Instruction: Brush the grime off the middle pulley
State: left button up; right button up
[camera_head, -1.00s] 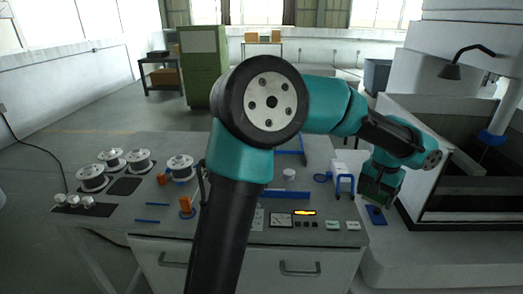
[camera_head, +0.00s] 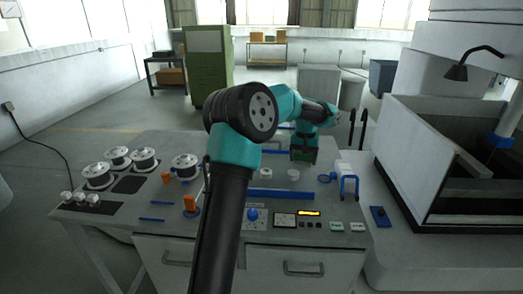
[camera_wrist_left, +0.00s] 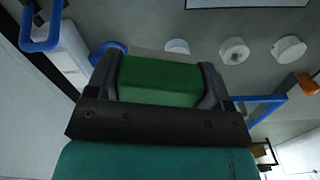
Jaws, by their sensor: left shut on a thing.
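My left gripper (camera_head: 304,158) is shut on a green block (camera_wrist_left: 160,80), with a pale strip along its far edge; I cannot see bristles. In the head view it hangs over the back of the bench, near a white disc (camera_head: 293,174). The left wrist view shows three white round pulleys in a row: one partly hidden behind the green block (camera_wrist_left: 176,45), the middle pulley (camera_wrist_left: 234,50), and another (camera_wrist_left: 288,49). The block is beside the middle pulley and looks apart from it. Grime cannot be made out. My right gripper is not in view.
A blue bracket (camera_head: 349,186) stands at the bench's right, and a blue bar (camera_head: 280,193) lies in front of the discs. Several wire spools (camera_head: 98,175) stand at the left. A control panel (camera_head: 284,220) is at the front. A machine tank (camera_head: 420,170) is at the right.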

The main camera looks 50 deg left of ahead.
aim_at(262, 171)
pick_arm(q)
jog(key=s+a+f+n, duration=0.1)
jog(key=s+a, duration=0.1)
jog(key=a, duration=0.6)
jog(key=s+a+f+n, duration=0.1)
jog(key=s+a+n, duration=0.1)
jog(key=a, duration=0.7)
jog(key=shift+s, duration=0.85)
jog(key=shift+f, duration=4)
jog(key=shift+w+d, duration=1.4)
jog(key=shift+c, duration=0.3)
jog(key=shift+s+a, duration=1.25)
jog(key=shift+s+a+r, duration=0.1)
jog(key=shift+s+a, duration=0.1)
notch_tip(262, 171, up, 8)
